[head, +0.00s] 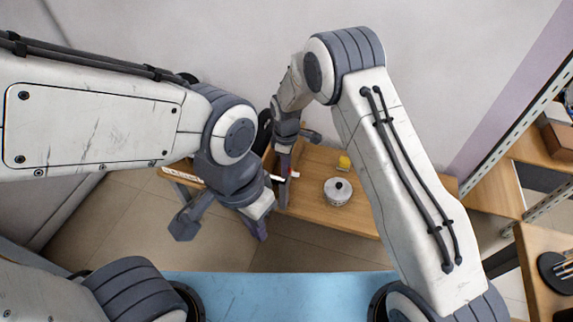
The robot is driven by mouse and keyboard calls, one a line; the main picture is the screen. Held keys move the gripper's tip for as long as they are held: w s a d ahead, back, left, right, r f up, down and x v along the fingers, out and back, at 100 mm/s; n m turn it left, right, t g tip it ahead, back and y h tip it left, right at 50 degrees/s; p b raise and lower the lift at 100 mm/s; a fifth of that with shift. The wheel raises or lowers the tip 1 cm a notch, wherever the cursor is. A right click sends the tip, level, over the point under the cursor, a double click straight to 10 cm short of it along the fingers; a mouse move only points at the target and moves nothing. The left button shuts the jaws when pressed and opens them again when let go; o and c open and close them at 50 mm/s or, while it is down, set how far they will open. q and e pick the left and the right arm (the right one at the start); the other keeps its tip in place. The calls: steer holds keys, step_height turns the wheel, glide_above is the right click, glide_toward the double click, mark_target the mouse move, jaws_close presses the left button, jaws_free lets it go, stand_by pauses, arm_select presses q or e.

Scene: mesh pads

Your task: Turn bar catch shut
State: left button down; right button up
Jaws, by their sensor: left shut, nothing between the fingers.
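A small red piece with a light end (293,173) shows beside my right gripper, at the left part of the wooden table; it may be part of the bar catch, but it is too small and covered to tell its angle. My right gripper (284,198) points down right beside it; whether they touch is unclear, and its jaw gap cannot be made out. My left gripper (262,232) is shut and empty, lower in the head view, in front of the table's near edge. My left wrist and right gripper hide much of the area around the red piece.
The wooden table (310,207) carries a lidded silver pot (338,191) and a yellow object (344,163) to the right. Wooden shelving (545,255) stands at the far right. A blue surface (280,296) lies at the bottom. Floor is bare left of my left gripper.

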jaws_close()
steer(key=shift+m, duration=0.4)
steer(key=m+p, duration=0.1)
steer(key=m, duration=0.2)
steer(key=shift+s, duration=0.1)
steer(key=m+p, duration=0.1)
steer(key=m, duration=0.8)
steer(key=shift+a+m+p, duration=0.15)
steer(key=shift+m+p, duration=0.15)
steer(key=shift+p, duration=0.05)
steer(key=m, duration=0.4)
steer(key=shift+a+m, duration=0.1)
steer(key=shift+m, duration=0.2)
